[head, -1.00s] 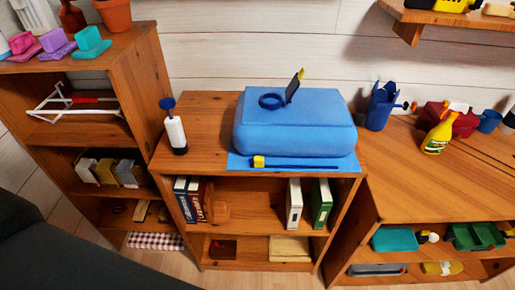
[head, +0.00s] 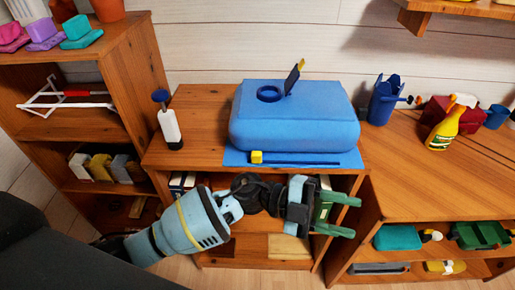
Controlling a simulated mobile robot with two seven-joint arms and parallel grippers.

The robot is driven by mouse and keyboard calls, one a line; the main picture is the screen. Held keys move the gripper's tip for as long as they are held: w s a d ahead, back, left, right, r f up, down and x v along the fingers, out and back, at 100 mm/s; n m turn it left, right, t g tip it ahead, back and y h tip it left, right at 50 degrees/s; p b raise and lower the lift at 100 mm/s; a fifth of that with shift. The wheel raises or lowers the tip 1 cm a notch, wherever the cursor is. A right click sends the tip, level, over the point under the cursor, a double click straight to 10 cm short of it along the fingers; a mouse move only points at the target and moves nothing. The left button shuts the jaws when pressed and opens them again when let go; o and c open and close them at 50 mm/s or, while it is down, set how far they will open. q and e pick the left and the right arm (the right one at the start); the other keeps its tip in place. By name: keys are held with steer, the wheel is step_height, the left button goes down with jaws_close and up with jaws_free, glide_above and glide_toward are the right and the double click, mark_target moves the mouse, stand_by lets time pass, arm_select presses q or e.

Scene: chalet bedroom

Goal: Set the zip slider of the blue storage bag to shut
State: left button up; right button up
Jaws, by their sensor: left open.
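The blue storage bag (head: 295,117) sits on top of the middle wooden shelf unit. A blue flap or mat lies along its front edge, with a dark blue zip track (head: 305,162) on it. The yellow zip slider (head: 256,157) is at the left end of that track. A blue ring and an upright dark tag with a yellow tip are on the bag's top. My left gripper (head: 338,215) is open and empty, in front of the shelf unit, below and right of the slider, its green fingers pointing right. My right gripper is not in view.
A white bottle with a blue top (head: 168,122) stands left of the bag. Books on the shelf below are partly hidden by my arm. A dark grey surface fills the lower left.

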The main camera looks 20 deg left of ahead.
arm_select(q)
steer(key=m+g+y, duration=0.2)
steer(key=m, duration=0.1)
step_height(320, 180, up, 4)
steer(key=t+y+b, duration=0.2)
steer(key=t+y, duration=0.2)
steer(key=y, duration=1.4)
glide_above(257, 153)
steer(key=shift+a, duration=0.15)
steer(key=shift+f, duration=3.95)
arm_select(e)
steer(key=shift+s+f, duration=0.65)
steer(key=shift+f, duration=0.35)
arm_select(q)
steer(key=shift+c, duration=0.2)
jaws_close()
